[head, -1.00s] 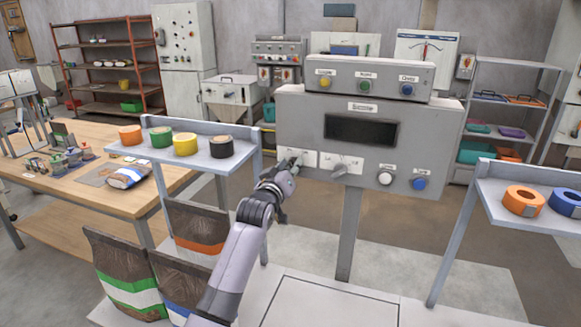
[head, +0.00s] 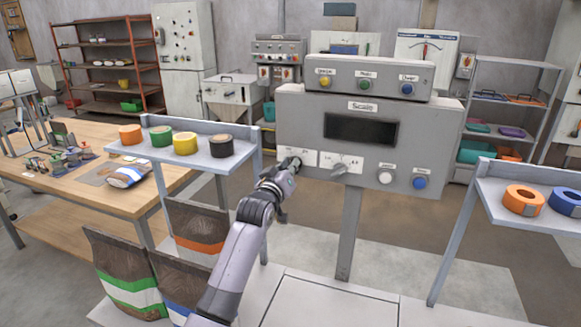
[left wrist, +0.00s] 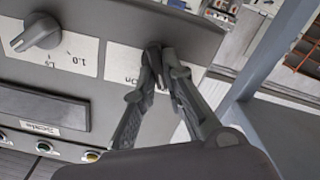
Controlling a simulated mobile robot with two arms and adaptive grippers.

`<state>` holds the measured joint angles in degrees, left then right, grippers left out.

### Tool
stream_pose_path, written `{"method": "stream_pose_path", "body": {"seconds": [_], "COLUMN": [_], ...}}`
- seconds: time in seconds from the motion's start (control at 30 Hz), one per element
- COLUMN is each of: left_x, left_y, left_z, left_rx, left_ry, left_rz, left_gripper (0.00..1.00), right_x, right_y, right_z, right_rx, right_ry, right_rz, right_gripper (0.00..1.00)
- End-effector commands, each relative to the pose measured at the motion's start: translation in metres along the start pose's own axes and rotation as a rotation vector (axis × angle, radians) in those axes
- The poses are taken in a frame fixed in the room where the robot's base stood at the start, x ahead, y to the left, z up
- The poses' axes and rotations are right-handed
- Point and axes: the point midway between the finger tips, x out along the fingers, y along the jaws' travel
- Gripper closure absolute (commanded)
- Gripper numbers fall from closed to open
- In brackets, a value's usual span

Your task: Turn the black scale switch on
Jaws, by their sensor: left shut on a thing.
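The black scale switch (left wrist: 154,50) is on the grey panel of the scale box (left wrist: 205,40), beside a white label that reads "On". The fingers of my left gripper (left wrist: 162,72) are closed around it in the left wrist view and hide part of it. In the head view my left gripper (head: 291,167) is at the lower left of the scale box (head: 290,110), against the panel. The switch is mostly hidden there. My right gripper is in neither view.
A grey dial (head: 339,168), a white button (head: 386,178) and a blue button (head: 419,183) are right of the switch. The dark display (head: 361,129) is above. A shelf with tape rolls (head: 234,162) stands left, another (head: 490,205) right.

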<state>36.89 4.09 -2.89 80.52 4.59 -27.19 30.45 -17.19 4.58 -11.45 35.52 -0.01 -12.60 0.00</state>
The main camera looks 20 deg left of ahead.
Motion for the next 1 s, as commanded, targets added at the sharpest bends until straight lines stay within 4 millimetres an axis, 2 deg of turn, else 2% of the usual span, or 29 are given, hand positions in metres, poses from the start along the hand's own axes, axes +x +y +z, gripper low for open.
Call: {"method": "stream_pose_path", "body": {"seconds": [0.37, 1.0], "left_x": [0.0, 0.0], "left_y": [0.001, 0.005], "left_z": [-0.001, 0.001], "left_rx": [0.178, 0.764], "left_ry": [0.0, 0.001], "left_rz": [-0.001, -0.001], "left_gripper": [1.0, 1.0], "right_x": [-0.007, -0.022], "right_y": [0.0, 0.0], "right_z": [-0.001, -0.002], "right_rx": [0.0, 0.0], "right_ry": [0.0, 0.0], "right_rz": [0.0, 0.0], "right_gripper": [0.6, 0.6]}}
